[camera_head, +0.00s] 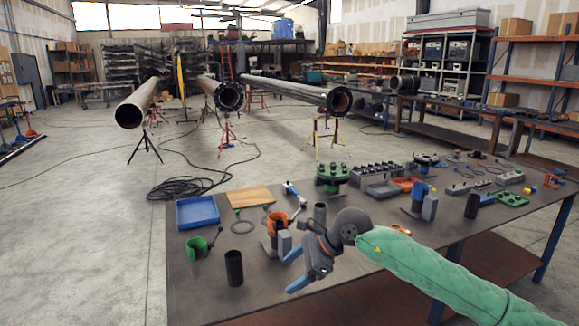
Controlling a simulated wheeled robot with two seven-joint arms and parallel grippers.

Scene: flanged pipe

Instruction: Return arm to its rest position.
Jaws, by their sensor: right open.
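My right arm (430,270), in a green sleeve, reaches in from the lower right over the workbench. My right gripper (292,270), with blue fingers, is open and points left above the front part of the bench. Nothing shows between its fingers. An orange holder (276,221) and a dark grey cylinder (320,213) stand just behind it. A black cylinder (234,268) stands to its left. My left gripper is not in view.
The workbench (200,298) also carries a blue tray (198,222), a green cup-like holder (197,247), a wooden board (250,197) and a green flanged part (332,174). Long pipes (137,103) rest on stands behind. The floor at left (70,230) is mostly clear.

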